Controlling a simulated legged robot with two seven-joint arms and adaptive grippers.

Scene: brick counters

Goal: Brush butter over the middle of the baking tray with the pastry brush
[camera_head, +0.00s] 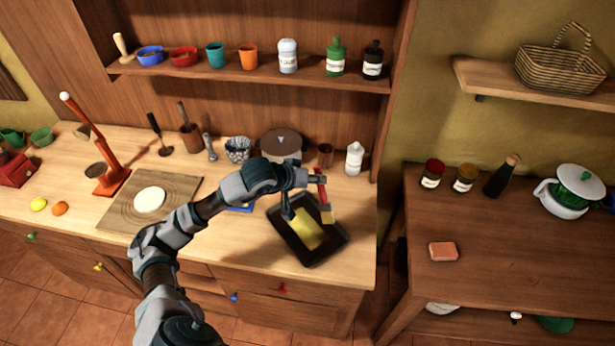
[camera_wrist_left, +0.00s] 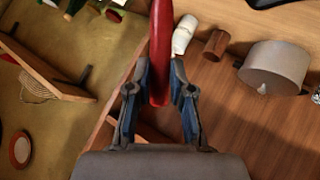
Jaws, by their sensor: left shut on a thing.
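My left gripper (camera_head: 304,180) is shut on the red handle of the pastry brush (camera_head: 321,190). In the left wrist view the red handle (camera_wrist_left: 160,50) stands between the two fingers of the gripper (camera_wrist_left: 160,95). The brush's pale bristles (camera_head: 327,215) point down over the upper right part of the dark baking tray (camera_head: 330,248). I cannot tell whether they touch the tray. A yellow patch of butter (camera_head: 312,235) covers part of the tray's middle. The gripper hides part of the tray's far left corner. My right gripper is not in view.
A cutting board (camera_head: 180,188) with dough lies left of the tray. Behind the gripper stand a lidded pot (camera_head: 281,143), a brown cup (camera_head: 325,155) and a white bottle (camera_head: 354,158). The counter's right end is clear. A second brown table (camera_head: 490,270) stands at right.

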